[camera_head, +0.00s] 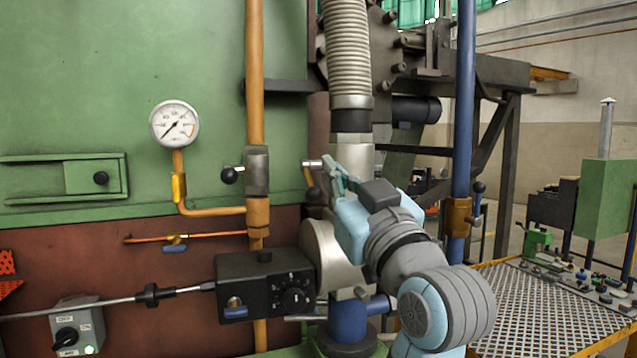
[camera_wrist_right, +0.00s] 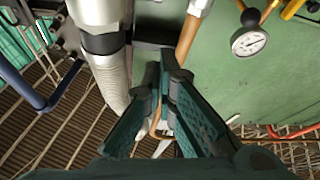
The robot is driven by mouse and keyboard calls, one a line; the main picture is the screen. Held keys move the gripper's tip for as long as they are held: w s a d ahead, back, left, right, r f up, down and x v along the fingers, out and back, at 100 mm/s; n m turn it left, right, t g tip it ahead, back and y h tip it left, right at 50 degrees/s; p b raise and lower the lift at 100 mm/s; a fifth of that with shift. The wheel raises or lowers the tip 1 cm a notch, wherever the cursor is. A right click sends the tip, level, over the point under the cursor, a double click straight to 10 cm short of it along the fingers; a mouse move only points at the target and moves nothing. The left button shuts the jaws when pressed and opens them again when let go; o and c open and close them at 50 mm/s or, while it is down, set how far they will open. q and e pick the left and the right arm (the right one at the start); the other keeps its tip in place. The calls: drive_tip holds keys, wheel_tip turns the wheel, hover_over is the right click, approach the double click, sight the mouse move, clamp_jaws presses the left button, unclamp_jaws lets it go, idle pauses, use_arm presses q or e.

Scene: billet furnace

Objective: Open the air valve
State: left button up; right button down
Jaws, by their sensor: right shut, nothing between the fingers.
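No label marks which part is the air valve. A small lever with a metal end (camera_head: 312,163) and a dark knob (camera_head: 314,193) stands at the left of the thick vertical pipe, below its ribbed hose (camera_head: 347,55). My right gripper (camera_head: 338,176) is just right of this lever, its teal fingers pointing up and left. In the wrist view the fingers (camera_wrist_right: 166,75) are together and empty, beside the ribbed hose (camera_wrist_right: 112,85). Whether they touch the lever is unclear. A brass valve (camera_head: 458,217) with a black-knobbed lever sits on the blue pipe. My left gripper is out of view.
An orange pipe (camera_head: 255,90) carries a grey valve (camera_head: 257,170) with a black-knobbed lever at its left. A pressure gauge (camera_head: 174,123) hangs left of it. A grated table (camera_head: 535,310) stands at right.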

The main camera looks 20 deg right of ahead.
wheel_tip(320, 180, up, 3)
drive_tip(key=p, duration=0.3)
hover_over(310, 181)
drive_tip(key=s, duration=0.4)
use_arm(q)
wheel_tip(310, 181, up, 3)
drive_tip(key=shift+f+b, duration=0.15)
drive_tip(key=shift+b, duration=0.2)
use_arm(e)
drive_tip(key=f, duration=0.4)
drive_tip(key=shift+s+d+f, duration=0.1)
drive_tip(key=shift+s+d, duration=0.15)
drive_tip(key=shift+d, duration=0.05)
